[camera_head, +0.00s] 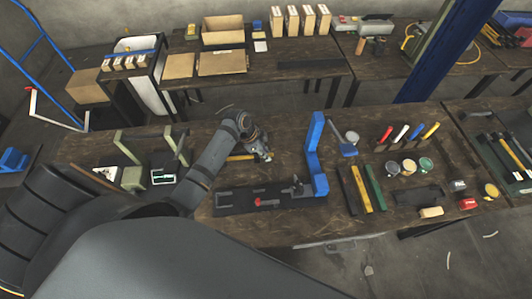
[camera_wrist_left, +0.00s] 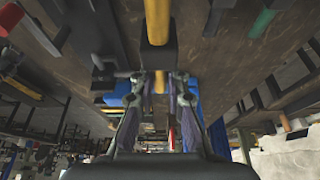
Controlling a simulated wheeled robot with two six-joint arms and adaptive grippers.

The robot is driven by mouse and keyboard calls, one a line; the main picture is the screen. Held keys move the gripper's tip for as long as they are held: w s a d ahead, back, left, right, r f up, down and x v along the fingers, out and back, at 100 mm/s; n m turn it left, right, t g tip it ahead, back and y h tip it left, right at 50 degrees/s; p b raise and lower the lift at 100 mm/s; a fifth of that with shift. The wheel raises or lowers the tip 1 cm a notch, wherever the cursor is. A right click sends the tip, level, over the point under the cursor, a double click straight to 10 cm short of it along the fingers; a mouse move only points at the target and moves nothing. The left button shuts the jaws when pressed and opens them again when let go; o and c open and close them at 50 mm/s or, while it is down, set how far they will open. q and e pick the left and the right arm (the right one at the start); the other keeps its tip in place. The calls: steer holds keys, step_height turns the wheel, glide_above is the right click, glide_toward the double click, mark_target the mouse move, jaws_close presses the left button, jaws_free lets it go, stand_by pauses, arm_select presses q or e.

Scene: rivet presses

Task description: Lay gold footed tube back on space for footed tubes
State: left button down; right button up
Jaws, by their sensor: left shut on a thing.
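My left gripper (camera_head: 264,153) is over the middle of the wooden bench (camera_head: 300,228), in the head view. It is shut on the gold footed tube (camera_head: 240,157), whose yellow length shows beside the fingers. In the left wrist view the tube (camera_wrist_left: 157,18) runs up from a dark block at the fingertips (camera_wrist_left: 159,76); I cannot tell whether that block is its foot. I cannot make out which spot is the space for footed tubes. My right gripper is not in view.
Yellow (camera_head: 361,189) and green bars (camera_head: 374,187) and several jars (camera_head: 409,166) lie further right. Green posts (camera_head: 130,147) stand left.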

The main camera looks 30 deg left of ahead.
mark_target(256, 157)
arm_select(q)
steer(key=f+b, duration=0.1)
steer(key=f, duration=0.1)
steer(key=f+b, duration=0.2)
steer(key=shift+a, duration=0.4)
steer(key=shift+d+f+b, duration=0.15)
steer(key=shift+f+b, duration=0.45)
steer(key=shift+f, duration=0.35)
steer(key=shift+f+b, duration=0.4)
steer(key=shift+f, duration=0.6)
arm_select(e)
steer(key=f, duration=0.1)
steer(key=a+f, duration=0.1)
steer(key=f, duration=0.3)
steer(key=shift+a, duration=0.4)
arm_select(q)
steer(key=shift+f+b, duration=0.6)
steer(key=shift+f, duration=0.05)
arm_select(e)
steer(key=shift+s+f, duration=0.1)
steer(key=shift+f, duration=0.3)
arm_select(q)
steer(key=c, duration=1.3)
jaws_free()
steer(key=v, duration=0.7)
steer(key=shift+r, duration=0.25)
